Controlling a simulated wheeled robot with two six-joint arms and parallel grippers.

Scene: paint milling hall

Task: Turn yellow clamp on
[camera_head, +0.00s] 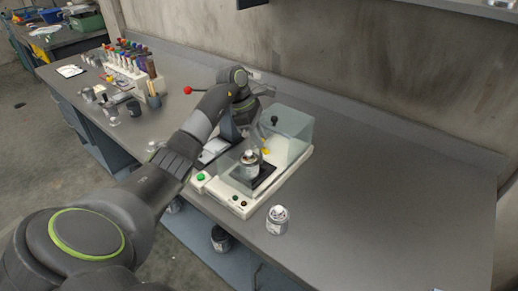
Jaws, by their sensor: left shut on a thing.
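A white bench machine (236,206) with a clear cover (292,128) stands on the grey bench. A small metal can (249,164) stands upright on its dark plate. A small yellow part, which looks like the yellow clamp (266,151), shows just above and right of the can, at the cover's open side. My left arm reaches over the machine from the left. My left gripper (257,136) is at the clamp, beside the cover, and appears shut on it. Its fingertips are small and partly hidden, so the exact grip is hard to see. My right gripper is not in view.
Another can (277,220) stands in front of the machine, near the bench edge. A green button (200,177) is on the machine's front left. A red-knobbed lever (188,90) and a rack of coloured bottles (125,70) are farther left. The bench's right side is clear.

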